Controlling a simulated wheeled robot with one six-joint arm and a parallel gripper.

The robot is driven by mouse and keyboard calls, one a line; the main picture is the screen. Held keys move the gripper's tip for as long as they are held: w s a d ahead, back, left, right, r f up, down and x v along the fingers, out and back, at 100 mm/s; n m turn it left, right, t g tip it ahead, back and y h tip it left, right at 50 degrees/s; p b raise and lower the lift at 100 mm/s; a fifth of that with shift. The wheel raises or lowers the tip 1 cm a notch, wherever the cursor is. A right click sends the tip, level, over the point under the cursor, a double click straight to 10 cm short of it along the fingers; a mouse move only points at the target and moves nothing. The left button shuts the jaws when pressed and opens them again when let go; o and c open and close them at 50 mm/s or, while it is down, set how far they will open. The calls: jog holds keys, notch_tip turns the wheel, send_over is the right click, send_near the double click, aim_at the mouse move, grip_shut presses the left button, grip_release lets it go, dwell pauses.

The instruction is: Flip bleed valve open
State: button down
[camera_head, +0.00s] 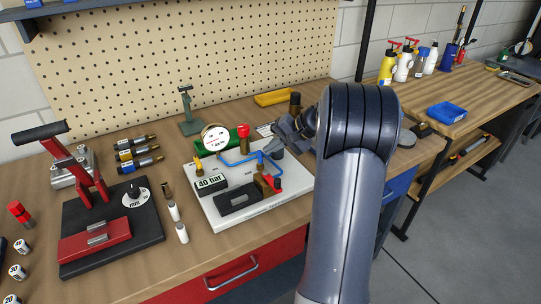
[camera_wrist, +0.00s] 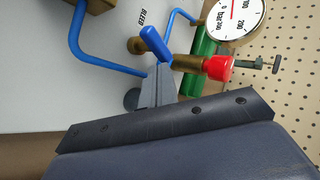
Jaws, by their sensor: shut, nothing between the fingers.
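The bleed valve shows in the wrist view as a blue lever (camera_wrist: 153,42) beside a brass fitting (camera_wrist: 137,45), close to the printed word BLEED. The lever slants, and its lower end is at the tip of my gripper. My gripper (camera_wrist: 162,72) is shut and empty, its fingertips right by the lever; I cannot tell if they touch it. In the head view my gripper (camera_head: 276,131) reaches over the back right of the white board (camera_head: 223,221). A red knob on a brass stem (camera_wrist: 218,67) stands just right of the fingertips in the wrist view.
The board also carries a pressure gauge (camera_head: 215,138), a green cylinder (camera_head: 232,142), blue tubing (camera_head: 236,162) and a 40 bar block (camera_head: 210,183). A black-based red press (camera_head: 104,219) stands left. White vials (camera_head: 182,233) stand between.

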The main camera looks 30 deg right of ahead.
jog(key=shift+a, duration=0.1)
jog(key=shift+s+a+f+b, duration=0.2)
jog(key=shift+s+a+b, duration=0.1)
jog(key=shift+a, duration=0.3)
jog(key=v, duration=1.1)
jog(key=shift+w+d, duration=0.15)
jog(key=shift+d, duration=0.1)
jog(key=shift+r, duration=0.15)
